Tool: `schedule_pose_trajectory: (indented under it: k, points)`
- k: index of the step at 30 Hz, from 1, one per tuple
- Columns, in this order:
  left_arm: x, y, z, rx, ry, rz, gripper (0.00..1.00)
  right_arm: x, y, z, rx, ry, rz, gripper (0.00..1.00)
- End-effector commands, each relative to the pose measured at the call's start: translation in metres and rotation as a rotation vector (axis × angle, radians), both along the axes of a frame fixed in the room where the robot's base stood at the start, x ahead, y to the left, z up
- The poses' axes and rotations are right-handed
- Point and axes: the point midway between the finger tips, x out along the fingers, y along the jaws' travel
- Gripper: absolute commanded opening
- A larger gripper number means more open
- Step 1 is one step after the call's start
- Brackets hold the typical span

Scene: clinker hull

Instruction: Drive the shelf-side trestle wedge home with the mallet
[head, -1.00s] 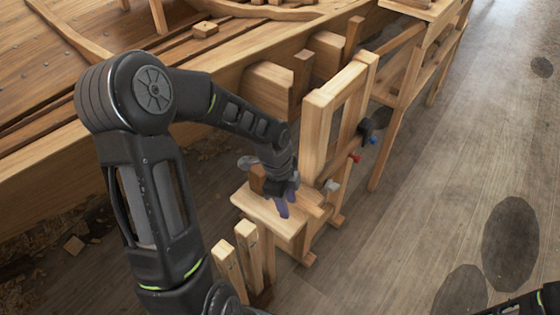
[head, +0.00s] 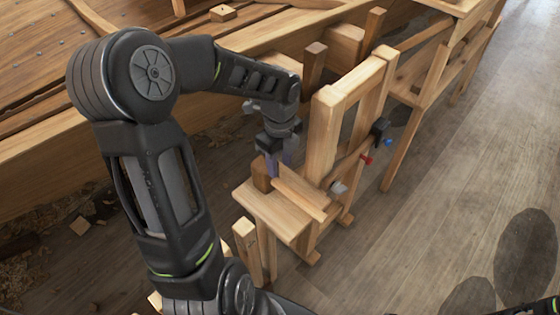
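My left gripper (head: 280,165) points down over a small wooden stand (head: 268,212). Its two purple-grey fingers are spread apart. A brown wooden block (head: 262,175), which looks like the mallet's head, is on the stand just left of the fingers. A pale wooden bar (head: 302,198), which may be its handle, lies across the top on the right. The fingers are close to both; I cannot tell whether they touch. Upright wooden pieces (head: 314,66) (head: 373,30) rise beside the hull; I cannot tell which is the shelf-side wedge. My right gripper is out of view.
A wooden frame (head: 323,135) rises right behind the stand, with small clamps or tools (head: 380,129) on its side. Pale upright posts (head: 246,246) stand in front. The hull (head: 40,70) fills the upper left. The plank floor (head: 460,190) on the right is clear.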

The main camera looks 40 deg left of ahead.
Motion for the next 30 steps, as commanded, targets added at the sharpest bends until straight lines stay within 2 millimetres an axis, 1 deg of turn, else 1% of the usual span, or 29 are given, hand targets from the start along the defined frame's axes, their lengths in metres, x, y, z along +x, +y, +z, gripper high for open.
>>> schedule_pose_trajectory:
  k: [8, 16, 24, 30]
  points:
    - [0.0, 0.0, -0.029, 0.0, 0.001, 0.0, 0.37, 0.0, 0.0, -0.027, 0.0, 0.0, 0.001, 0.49]
    - [0.0, 0.0, -0.064, -0.001, 0.0, 0.0, 0.37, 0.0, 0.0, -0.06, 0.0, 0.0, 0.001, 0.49]
    - [0.0, -0.001, -0.083, -0.001, 0.0, 0.001, 0.37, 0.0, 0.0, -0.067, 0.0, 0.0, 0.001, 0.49]
    - [0.0, 0.0, -0.087, -0.001, 0.0, 0.001, 0.37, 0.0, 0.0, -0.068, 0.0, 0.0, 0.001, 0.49]
